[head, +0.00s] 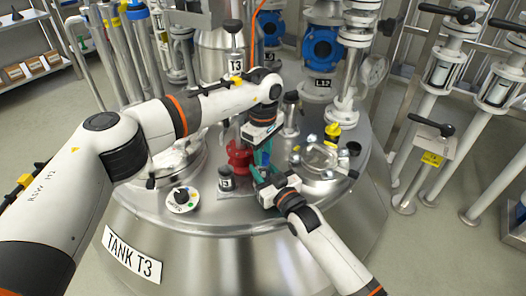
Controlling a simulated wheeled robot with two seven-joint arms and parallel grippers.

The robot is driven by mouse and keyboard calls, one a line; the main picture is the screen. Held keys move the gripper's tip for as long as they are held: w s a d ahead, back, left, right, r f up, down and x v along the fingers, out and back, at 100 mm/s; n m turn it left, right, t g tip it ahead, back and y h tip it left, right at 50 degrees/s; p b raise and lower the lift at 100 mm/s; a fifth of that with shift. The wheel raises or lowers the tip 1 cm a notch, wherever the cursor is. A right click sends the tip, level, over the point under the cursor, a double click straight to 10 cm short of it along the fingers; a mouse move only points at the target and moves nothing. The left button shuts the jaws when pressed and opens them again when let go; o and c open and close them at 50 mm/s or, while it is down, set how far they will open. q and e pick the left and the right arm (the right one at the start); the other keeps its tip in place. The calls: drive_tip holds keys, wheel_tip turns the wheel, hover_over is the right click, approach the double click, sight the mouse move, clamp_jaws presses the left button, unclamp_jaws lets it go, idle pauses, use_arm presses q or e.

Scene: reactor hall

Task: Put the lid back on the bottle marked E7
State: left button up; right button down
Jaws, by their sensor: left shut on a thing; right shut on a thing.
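My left gripper (264,152) points down over the tank top, shut, with its fingers close above my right gripper. My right gripper (259,174) comes in from the lower right, also shut, with teal fingers. A small blue piece shows between the two grippers. What each holds is mostly hidden; it looks like the lid in the left, above, and the bottle in the right, below. No E7 mark is readable. I cannot tell whether lid and bottle touch.
Tank T3 (130,256) carries a red valve (238,157), a small dark-capped labelled fitting (226,180), a round dial plate (182,200), a clamped port (322,160) and a yellow-topped item (332,131). Blue valves (322,46) and pipes stand behind. The tank's front rim is clear.

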use_arm(q)
drive_tip(key=o, duration=1.1)
drive_tip(key=shift+o, duration=0.2)
drive_tip(key=shift+r, duration=0.15)
wheel_tip(320, 180, up, 12)
use_arm(e)
drive_tip(key=c, duration=0.9)
unclamp_jaws()
